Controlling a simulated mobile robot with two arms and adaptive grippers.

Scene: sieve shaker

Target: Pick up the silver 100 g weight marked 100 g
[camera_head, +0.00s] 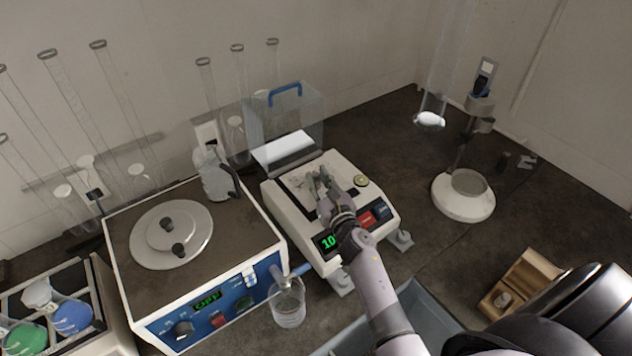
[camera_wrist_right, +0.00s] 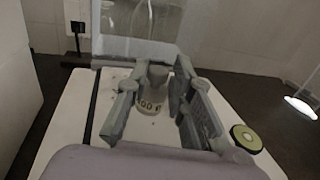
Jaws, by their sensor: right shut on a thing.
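My right gripper (camera_head: 322,182) reaches over the pan of the white balance (camera_head: 293,227). In the right wrist view, its two fingers (camera_wrist_right: 163,92) are on either side of a silver weight (camera_wrist_right: 152,98) and shut on it. The weight stands upright, and part of a dark marking ending in "00 g" shows on its front. I cannot tell whether its base touches the pan. In the head view the fingers hide most of it. The balance display (camera_head: 329,242) shows green digits starting with "10", the rest hidden by my wrist. My left gripper is not in view.
A clear draft cover with a blue handle (camera_head: 285,91) stands behind the pan.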

